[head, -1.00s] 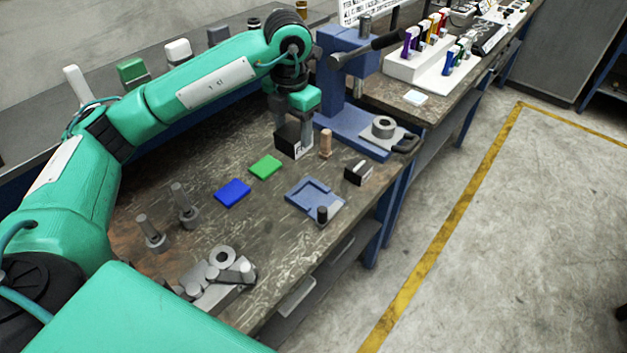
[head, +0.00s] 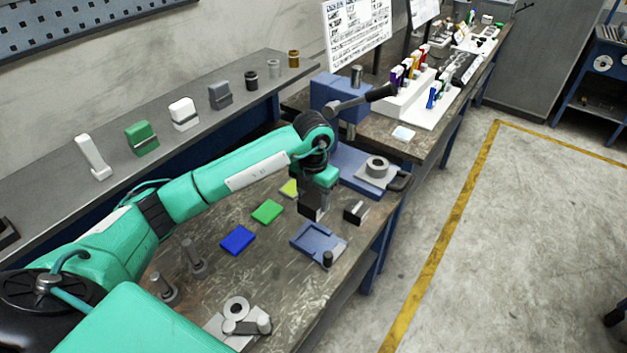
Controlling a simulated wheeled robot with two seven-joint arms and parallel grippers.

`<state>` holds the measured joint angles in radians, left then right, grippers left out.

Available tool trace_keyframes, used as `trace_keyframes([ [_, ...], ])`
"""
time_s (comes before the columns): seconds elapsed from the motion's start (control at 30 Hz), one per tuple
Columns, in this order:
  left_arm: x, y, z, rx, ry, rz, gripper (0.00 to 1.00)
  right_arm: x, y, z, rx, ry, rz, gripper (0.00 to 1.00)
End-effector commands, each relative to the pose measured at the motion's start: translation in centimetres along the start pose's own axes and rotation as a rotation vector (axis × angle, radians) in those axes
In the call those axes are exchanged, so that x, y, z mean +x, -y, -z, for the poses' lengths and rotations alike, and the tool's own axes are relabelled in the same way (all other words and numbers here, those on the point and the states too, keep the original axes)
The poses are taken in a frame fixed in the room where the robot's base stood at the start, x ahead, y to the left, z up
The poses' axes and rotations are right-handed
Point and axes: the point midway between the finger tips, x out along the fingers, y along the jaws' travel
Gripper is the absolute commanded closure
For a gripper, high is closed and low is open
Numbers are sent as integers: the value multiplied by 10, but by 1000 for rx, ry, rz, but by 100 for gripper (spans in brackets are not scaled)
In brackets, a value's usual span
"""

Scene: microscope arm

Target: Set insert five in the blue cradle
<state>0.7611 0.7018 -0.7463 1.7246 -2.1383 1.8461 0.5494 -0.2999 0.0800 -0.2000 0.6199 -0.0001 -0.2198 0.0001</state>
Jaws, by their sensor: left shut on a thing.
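The blue cradle (head: 306,238) is a blue-grey tray with a raised rim and a dark knob at its near right corner. It lies flat on the bench, and its recess looks empty. My left gripper (head: 313,211) hangs just above and behind the cradle, pointing down. It is shut on a dark block with a pale face, whose lower part shows below the wrist. The fingertips are hard to separate from the block, and I cannot read a number on it. A small black-and-white block (head: 355,212) stands right of the gripper. My right gripper is not in view.
A blue pad (head: 238,240), a green pad (head: 267,211) and a yellow-green pad (head: 289,188) lie left of the gripper. A blue press (head: 340,98) with a long handle stands behind. Two grey posts (head: 194,258) and a metal clamp (head: 238,325) are near the front.

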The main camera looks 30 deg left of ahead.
Motion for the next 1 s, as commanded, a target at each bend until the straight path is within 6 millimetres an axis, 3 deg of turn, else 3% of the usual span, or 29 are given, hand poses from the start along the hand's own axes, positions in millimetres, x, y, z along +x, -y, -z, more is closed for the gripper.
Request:
trace_keyframes([
  [0.3, 60, 0, 0, 0, 0, 2, 100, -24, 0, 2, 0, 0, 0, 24],
  [0.67, 85, 0, -1, 1, 3, 1, 100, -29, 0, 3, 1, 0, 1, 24],
  [1.0, 120, 0, -1, 1, 5, 2, 100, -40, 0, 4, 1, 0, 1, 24],
])
